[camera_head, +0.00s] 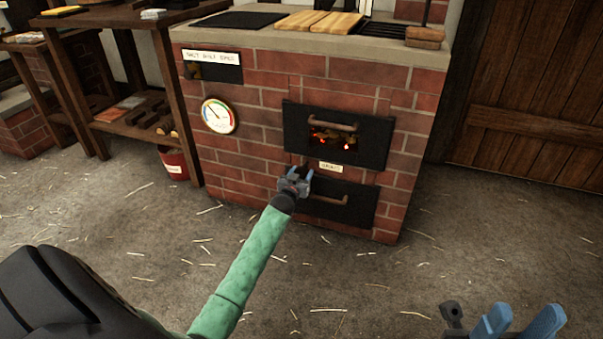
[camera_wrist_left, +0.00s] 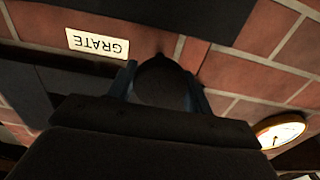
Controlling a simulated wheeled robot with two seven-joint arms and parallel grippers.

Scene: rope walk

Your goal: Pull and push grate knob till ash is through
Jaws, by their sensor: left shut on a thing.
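The brick stove (camera_head: 262,110) stands ahead of me. Its upper black door (camera_head: 375,145) has an opening where embers (camera_head: 335,140) glow orange. A small label reading GRATE (camera_head: 331,167) sits below that door; it also shows upside down in the left wrist view (camera_wrist_left: 97,44). My left gripper (camera_head: 300,176) is at the stove front, just left of the label. In the left wrist view its blue fingers are shut on a dark rounded knob (camera_wrist_left: 160,82), the grate knob. My right gripper (camera_head: 522,322) is low at the right, its blue fingers apart and empty.
A lower black door (camera_head: 355,203) with a handle is beside my left gripper. A round gauge (camera_head: 219,116) is on the bricks at left. A wooden shelf (camera_head: 110,125) and a red bucket (camera_head: 174,166) stand left of the stove. The straw-strewn floor (camera_head: 450,240) at right is clear.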

